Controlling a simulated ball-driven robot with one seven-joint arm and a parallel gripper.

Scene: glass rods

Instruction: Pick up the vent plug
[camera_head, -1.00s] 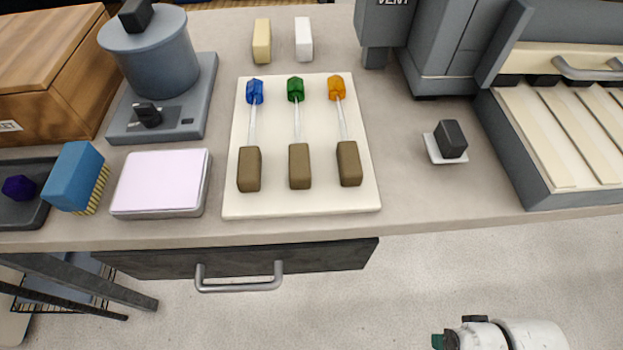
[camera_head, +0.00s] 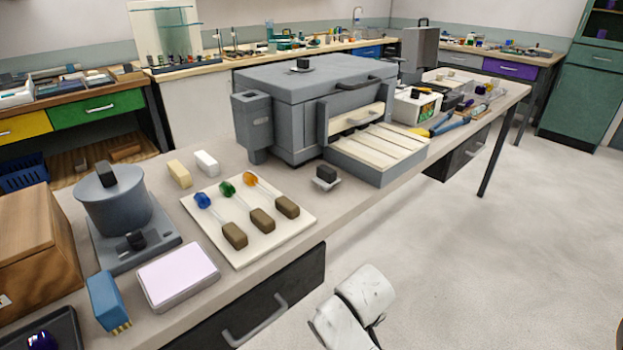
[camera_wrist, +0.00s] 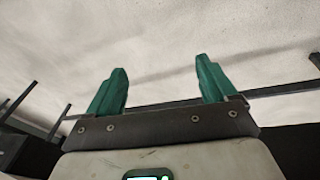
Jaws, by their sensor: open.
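A small dark block on a white square base (camera_head: 326,175) sits on the bench in front of the grey kiln-like box (camera_head: 300,90). A similar dark block on a pale base (camera_head: 302,65) sits on top of that box. I cannot tell for certain which is the vent plug. The box has a side housing (camera_head: 252,122), labelled VENT in the earlier head view. My gripper (camera_wrist: 160,78) shows in the wrist view, its two green fingers wide apart with nothing between them. In the head view only my white arm shows, below the bench's front edge.
Left of the dark block lies a white board (camera_head: 245,257) with several coloured-tip glass rods. A pale pink-topped pad (camera_head: 178,275), a blue brush (camera_head: 107,302) and a grey pot-like device (camera_head: 115,205) stand further left. The slatted tray (camera_head: 380,155) is to its right. The floor in front is clear.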

